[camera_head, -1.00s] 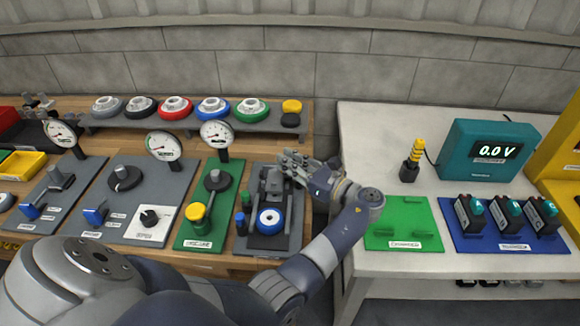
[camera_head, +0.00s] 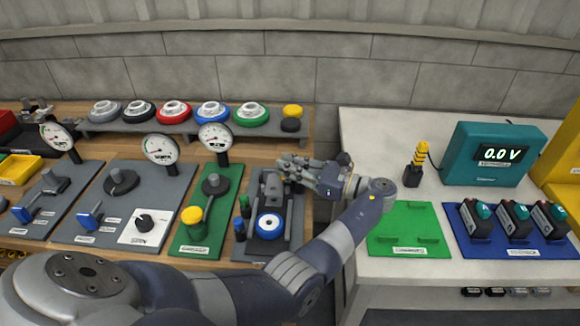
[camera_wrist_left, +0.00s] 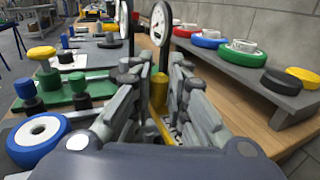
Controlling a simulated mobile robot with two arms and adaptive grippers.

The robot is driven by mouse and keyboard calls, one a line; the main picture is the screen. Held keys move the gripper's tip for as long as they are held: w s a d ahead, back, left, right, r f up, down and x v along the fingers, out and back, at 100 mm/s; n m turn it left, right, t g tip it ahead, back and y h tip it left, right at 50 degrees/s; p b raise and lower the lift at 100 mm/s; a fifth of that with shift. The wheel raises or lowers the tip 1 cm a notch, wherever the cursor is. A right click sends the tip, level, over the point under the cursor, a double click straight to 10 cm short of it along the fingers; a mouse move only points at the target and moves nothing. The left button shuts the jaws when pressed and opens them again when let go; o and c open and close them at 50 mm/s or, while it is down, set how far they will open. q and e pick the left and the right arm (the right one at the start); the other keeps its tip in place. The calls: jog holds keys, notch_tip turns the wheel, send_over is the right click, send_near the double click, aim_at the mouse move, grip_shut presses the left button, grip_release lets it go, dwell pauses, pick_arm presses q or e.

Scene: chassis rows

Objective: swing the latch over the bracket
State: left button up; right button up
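A dark grey board (camera_head: 250,248) near the right end of the wooden bench carries a blue wheel with a white centre (camera_head: 269,226) and a grey upright lever-like part (camera_head: 271,187), which looks like the latch. I cannot pick out the bracket clearly. My left gripper (camera_head: 286,166) is at the upper right of this grey part, its fingers pointing left. In the left wrist view, the gripper (camera_wrist_left: 154,75) is open and nothing is held between its fingers. The wheel (camera_wrist_left: 38,135) shows at left there; the latch is not clear. My right gripper is not in view.
A green board (camera_head: 202,232) with a yellow knob stands just left. A grey rack (camera_head: 190,125) with coloured discs runs behind. A white table (camera_head: 375,140) with a green plate (camera_head: 408,228) and a teal voltmeter (camera_head: 492,155) lies to the right, across a gap.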

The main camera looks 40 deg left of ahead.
pick_arm(q)
jog(key=o, duration=0.4)
jog(key=shift+o, duration=0.2)
jog(key=w+d, duration=0.1)
jog(key=d, duration=0.6)
jog(key=shift+d, duration=0.15)
jog(key=shift+w+f, duration=0.1)
